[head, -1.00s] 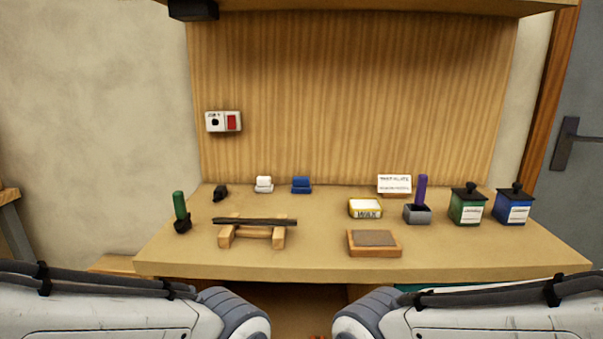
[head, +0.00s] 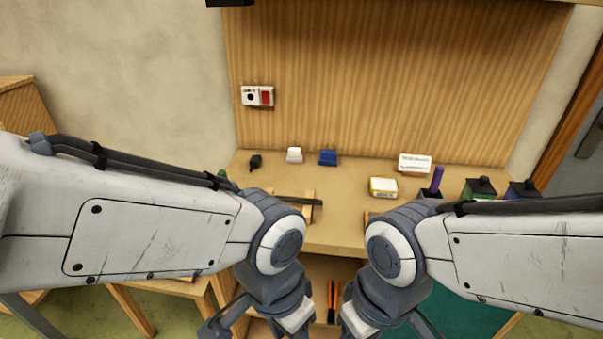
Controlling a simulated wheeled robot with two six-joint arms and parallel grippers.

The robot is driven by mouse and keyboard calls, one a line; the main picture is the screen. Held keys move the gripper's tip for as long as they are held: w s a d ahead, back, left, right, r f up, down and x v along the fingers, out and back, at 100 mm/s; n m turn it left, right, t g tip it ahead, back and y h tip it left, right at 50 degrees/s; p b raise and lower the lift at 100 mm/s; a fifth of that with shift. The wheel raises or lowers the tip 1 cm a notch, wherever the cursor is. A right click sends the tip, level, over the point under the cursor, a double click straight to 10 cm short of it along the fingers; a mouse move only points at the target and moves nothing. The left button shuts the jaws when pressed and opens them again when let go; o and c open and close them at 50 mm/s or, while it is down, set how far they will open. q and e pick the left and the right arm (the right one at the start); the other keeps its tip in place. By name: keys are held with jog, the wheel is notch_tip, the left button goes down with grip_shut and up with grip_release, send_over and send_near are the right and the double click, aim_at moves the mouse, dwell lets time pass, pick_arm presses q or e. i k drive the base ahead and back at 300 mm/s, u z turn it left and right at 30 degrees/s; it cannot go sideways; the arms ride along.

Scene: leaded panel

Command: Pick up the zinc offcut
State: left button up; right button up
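A long dark strip, which looks like the zinc offcut (head: 309,201), lies across a wooden rest (head: 307,214) on the bench. My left arm hides its left part and much of the rest. My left gripper (head: 292,322) hangs low at the bottom edge, in front of the bench and below the level of its top. My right gripper (head: 356,322) hangs beside it on the right. The fingertips of both are cut off or unclear, so I cannot tell whether they are open. Both are well apart from the strip.
On the bench (head: 345,232) stand a white block (head: 294,155), a blue block (head: 327,158), a wax tin (head: 383,187), a sign card (head: 415,164) and green (head: 481,187) and blue (head: 521,190) containers. Orange-handled tools (head: 333,300) show below the bench front.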

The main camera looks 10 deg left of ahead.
aim_at(303, 201)
jog(key=k, duration=0.55)
jog(key=u, duration=0.65)
jog(key=i, duration=1.3)
jog(key=z, duration=0.7)
